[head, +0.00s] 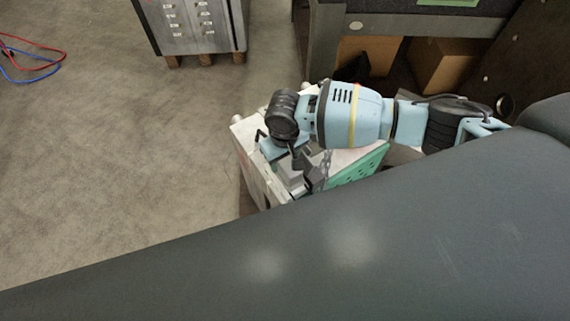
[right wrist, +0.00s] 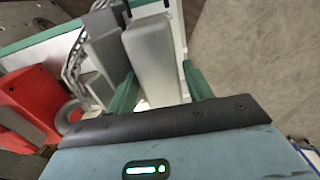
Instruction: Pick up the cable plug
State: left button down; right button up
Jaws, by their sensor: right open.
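A light grey, block-shaped part, which looks like the cable plug (right wrist: 150,55), lies between the two green fingers of my right gripper (right wrist: 160,80) in the right wrist view. The fingers stand apart, one on each side of it; I cannot tell whether either touches it. A darker grey block (right wrist: 105,42) is just left of it. In the head view my right gripper (head: 273,149) is low over the mould base (head: 255,172), and grey parts (head: 291,173) show beside it. The arm hides part of the mould base. My left gripper is out of view.
A red part (right wrist: 28,105) and a metal chain-like strip (right wrist: 75,58) are left of the blocks. A workbench (head: 410,27) stands behind, with cardboard boxes (head: 445,66) under it. A metal block (head: 195,27) stands at the back. The floor at left is mostly clear.

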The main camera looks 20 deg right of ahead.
dwell(0.5)
jog(key=shift+f, duration=0.25)
dwell(0.3)
jog(key=shift+w, duration=0.1)
jog(key=c, duration=1.1)
jog(key=shift+o, duration=0.2)
jog(key=shift+r, duration=0.1)
